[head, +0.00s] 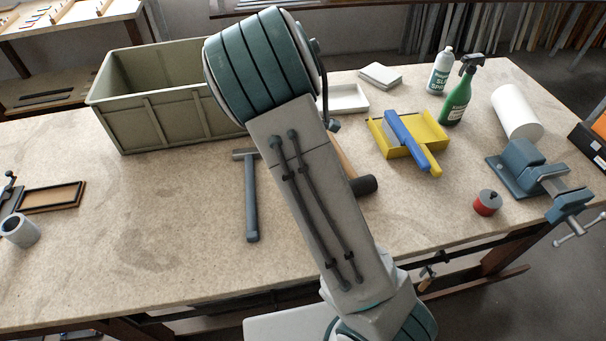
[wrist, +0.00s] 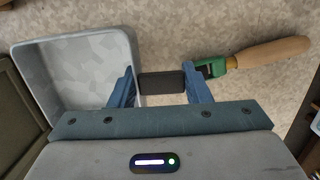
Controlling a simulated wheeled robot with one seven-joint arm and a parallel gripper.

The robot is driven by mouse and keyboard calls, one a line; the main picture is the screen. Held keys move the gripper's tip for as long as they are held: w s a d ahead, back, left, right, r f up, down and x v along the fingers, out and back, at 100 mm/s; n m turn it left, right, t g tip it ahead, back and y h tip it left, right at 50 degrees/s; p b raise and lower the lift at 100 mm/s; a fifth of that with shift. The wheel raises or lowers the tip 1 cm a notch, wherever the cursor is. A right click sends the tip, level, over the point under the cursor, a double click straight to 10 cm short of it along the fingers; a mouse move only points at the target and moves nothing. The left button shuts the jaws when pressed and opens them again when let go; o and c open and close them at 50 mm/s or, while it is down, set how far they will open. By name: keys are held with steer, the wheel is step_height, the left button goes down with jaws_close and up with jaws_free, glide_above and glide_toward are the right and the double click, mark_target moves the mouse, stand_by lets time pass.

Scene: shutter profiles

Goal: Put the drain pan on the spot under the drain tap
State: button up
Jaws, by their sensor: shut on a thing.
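The drain pan (wrist: 62,50), a light grey square tray with raised walls, fills the left of the wrist view. A dark block (wrist: 162,83) sits at its right side and looks like its grip. My gripper (wrist: 161,88) has its two blue fingers closed on that block, one at each end. In the head view my gripper is hidden behind my arm. A white shallow tray (head: 347,98) shows there beside my arm; I cannot tell if it is the same pan. I cannot make out the drain tap or the spot under it.
An olive crate (head: 125,123) stands left of my arm. A wooden-handled green tool (wrist: 265,53) lies right of my fingers.

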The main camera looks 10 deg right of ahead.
steer(key=shift+w+a+f, duration=0.1)
steer(key=shift+a+f, duration=0.1)
steer(key=shift+f, duration=1.9)
steer(key=shift+f, duration=0.1)
steer(key=o, duration=1.1)
